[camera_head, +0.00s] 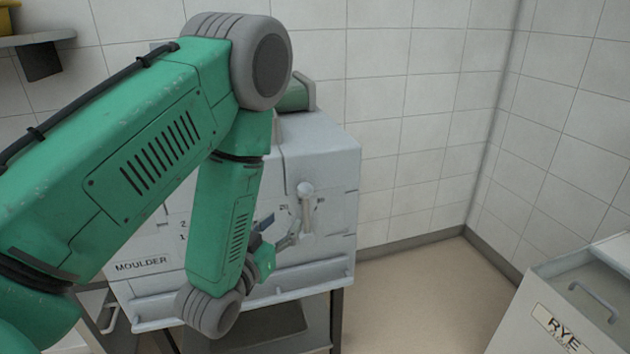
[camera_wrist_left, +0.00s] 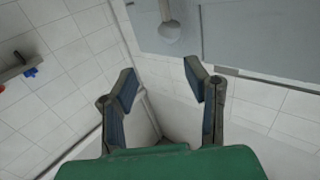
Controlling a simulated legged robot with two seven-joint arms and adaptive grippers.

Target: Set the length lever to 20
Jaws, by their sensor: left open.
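The moulder (camera_head: 322,150) is a pale grey machine, its front partly hidden by my left arm. A lever with a rounded pale knob (camera_head: 306,190) stands out from the right part of its front. In the left wrist view a rounded knob on a short stem (camera_wrist_left: 170,30) shows at the top. I cannot tell which lever is the length lever or read its setting. My left gripper (camera_head: 281,228) is just left of and below the knob in the head view. In the wrist view its fingers (camera_wrist_left: 160,85) are apart with nothing between them. My right gripper is out of view.
A ledge (camera_head: 300,277) runs along the moulder's lower front. A bin marked RYE (camera_head: 555,325) stands at the lower right. The floor (camera_head: 425,285) between them is clear. Tiled walls (camera_head: 410,100) close off the back and right. A shelf (camera_head: 35,40) is at the upper left.

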